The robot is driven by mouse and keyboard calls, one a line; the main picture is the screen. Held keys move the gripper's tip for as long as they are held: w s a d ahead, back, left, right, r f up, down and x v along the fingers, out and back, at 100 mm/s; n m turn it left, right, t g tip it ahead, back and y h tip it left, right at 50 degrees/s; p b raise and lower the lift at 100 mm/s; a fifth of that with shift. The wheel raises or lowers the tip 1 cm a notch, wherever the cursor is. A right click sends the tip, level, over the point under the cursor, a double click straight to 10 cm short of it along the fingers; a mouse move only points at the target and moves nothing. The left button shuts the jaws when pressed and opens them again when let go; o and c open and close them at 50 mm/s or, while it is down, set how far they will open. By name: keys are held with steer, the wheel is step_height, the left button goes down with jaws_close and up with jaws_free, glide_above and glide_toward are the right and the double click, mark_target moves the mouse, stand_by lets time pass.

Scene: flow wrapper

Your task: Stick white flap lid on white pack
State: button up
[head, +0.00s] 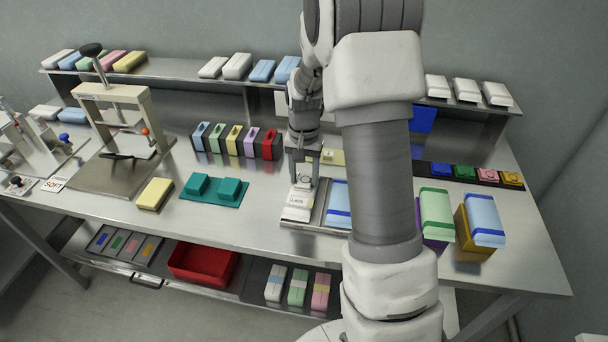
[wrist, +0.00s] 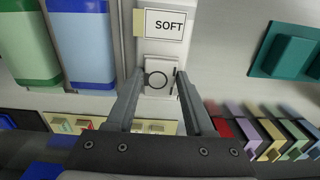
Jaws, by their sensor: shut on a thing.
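My gripper (head: 305,183) is over the metal tray in the middle of the bench, fingers pointing down. In the wrist view my gripper (wrist: 160,82) is shut on the white flap lid (wrist: 158,74), a small white rectangle with a dark ring. The white pack (head: 296,211) lies in the tray's left part, with a printed label at its near end. In the wrist view the label on the white pack (wrist: 165,25) reads SOFT. The lid is over the pack's far part; I cannot tell whether they touch.
A blue pack (head: 339,203) lies right of the white pack in the tray. A rack of coloured pieces (head: 236,140) stands behind left. Teal blocks (head: 214,188) and a yellow pack (head: 155,194) lie left. My arm hides part of the bench right of the tray.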

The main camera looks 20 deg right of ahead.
steer(key=shift+s+f, duration=0.1)
steer(key=shift+f, duration=0.1)
steer(key=o, duration=1.4)
steer(key=shift+c, duration=0.2)
steer(key=shift+r, duration=0.1)
step_height(320, 180, up, 17)
steer(key=p, duration=0.2)
steer(key=shift+r+p, duration=0.2)
steer(key=shift+p, duration=0.1)
steer(key=s+a+r+n+t+p, duration=0.25)
steer(key=s+a+r, duration=0.35)
steer(key=s+r, duration=0.4)
steer(key=s+a+n+t, duration=0.1)
steer(key=s+n, duration=0.1)
steer(key=s, duration=0.4)
steer(key=s+a+n+t, duration=0.2)
steer(key=s, duration=0.5)
steer(key=shift+a+p, duration=0.25)
steer(key=shift+p, duration=0.15)
